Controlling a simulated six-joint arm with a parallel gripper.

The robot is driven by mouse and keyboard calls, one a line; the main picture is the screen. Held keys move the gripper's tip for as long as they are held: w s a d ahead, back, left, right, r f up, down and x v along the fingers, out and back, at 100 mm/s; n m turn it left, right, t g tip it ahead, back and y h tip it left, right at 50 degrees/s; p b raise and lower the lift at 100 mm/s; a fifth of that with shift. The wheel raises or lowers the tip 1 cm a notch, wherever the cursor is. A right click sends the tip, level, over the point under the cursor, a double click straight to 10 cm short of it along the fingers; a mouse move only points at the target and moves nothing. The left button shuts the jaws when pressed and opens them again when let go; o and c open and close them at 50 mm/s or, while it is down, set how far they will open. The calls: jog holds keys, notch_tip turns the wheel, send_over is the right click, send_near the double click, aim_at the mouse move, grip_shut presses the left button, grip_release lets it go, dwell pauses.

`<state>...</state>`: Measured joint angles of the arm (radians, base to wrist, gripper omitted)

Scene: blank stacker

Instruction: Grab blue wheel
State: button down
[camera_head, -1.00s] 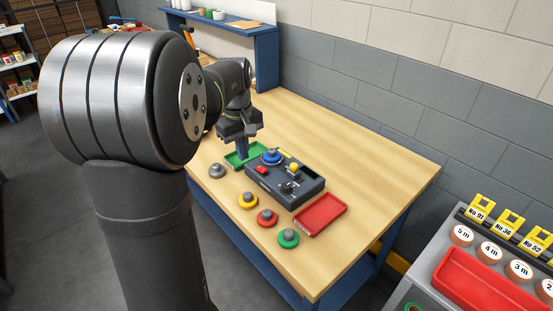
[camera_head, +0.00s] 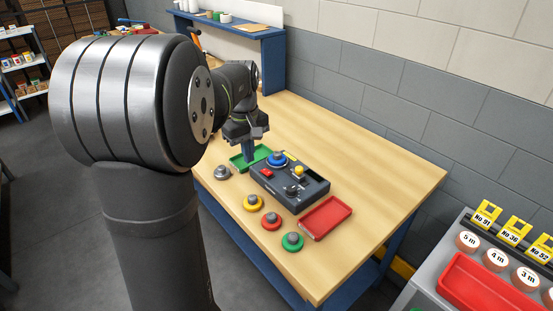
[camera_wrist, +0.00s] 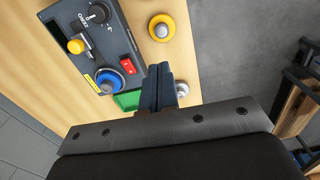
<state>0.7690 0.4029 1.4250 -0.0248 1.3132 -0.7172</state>
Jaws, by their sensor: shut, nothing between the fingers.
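The blue wheel (camera_head: 277,158) with a grey hub sits on the far left corner of the dark control box (camera_head: 318,189). In the wrist view the blue wheel (camera_wrist: 108,82) lies to the left of my fingers, next to a yellow label. My gripper (camera_head: 248,157) is shut and empty, with its blue fingers together. It points down over the green tray (camera_head: 236,161), just left of the wheel and apart from it. In the wrist view my gripper (camera_wrist: 158,72) covers part of the green tray (camera_wrist: 128,99).
The box also carries a red switch (camera_head: 266,173), a yellow knob (camera_head: 299,171) and a black dial (camera_head: 291,190). Grey (camera_head: 222,172), yellow (camera_head: 252,202), red (camera_head: 271,221) and green (camera_head: 292,241) wheels line the near side. A red tray (camera_head: 325,217) lies right. The wooden table (camera_head: 375,175) is clear behind.

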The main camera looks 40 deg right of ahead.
jog(key=shift+c, duration=2.4)
grip_release()
jog(key=w+d+r+m+t+h, duration=0.1)
jog(key=w+d+r+m+h, duration=0.25)
jog(key=d+m, duration=0.6)
jog(key=m, duration=0.5)
send_near(277, 154)
jog(key=shift+h, duration=0.35)
jog(key=x, duration=0.9)
jog(key=shift+w+a+f, duration=0.1)
jog(key=shift+a+f, duration=0.1)
jog(key=shift+a, duration=0.05)
